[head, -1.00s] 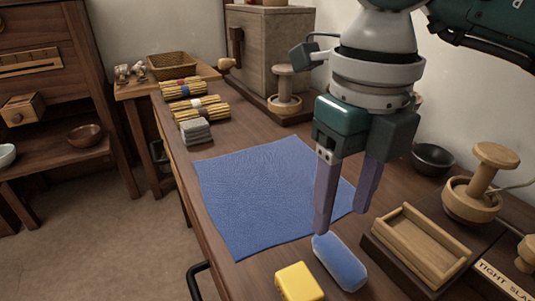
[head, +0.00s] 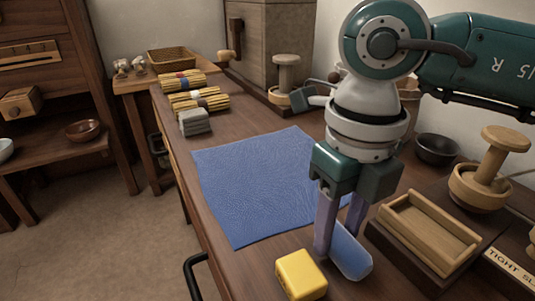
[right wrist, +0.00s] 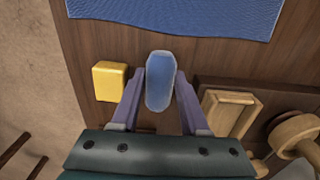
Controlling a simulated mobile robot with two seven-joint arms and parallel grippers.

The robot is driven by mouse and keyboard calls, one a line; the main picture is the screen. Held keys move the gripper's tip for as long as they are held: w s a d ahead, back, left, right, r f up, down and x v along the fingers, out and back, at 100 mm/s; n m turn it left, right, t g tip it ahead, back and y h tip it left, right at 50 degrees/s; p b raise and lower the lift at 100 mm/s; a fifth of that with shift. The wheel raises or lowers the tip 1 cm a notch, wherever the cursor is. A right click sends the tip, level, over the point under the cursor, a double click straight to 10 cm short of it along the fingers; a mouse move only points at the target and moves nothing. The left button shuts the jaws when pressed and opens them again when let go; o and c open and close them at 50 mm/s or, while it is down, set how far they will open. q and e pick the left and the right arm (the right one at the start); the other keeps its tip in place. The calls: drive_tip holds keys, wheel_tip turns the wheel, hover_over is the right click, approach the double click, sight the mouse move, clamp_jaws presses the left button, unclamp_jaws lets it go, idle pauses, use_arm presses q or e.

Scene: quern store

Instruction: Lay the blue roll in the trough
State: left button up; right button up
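The blue roll (head: 351,256), a rounded, elongated block, lies on the bench in front of the blue cloth. My right gripper (head: 338,246) is open and lowered over it, pointing down. In the right wrist view the blue roll (right wrist: 160,82) sits between the two fingers (right wrist: 160,88), with a narrow gap showing on each side. In the head view the near finger partly covers the roll. The trough (head: 428,228) is a shallow wooden box, empty, to the right of the roll on a dark base. My left gripper is out of view.
A yellow block (head: 301,275) lies close left of the roll. The blue cloth (head: 255,185) covers the bench behind. A wooden spool-like post (head: 482,170) and a dark bowl (head: 436,149) stand beyond the trough. A label plate (head: 505,272) is at the right.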

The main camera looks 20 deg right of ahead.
clamp_jaws()
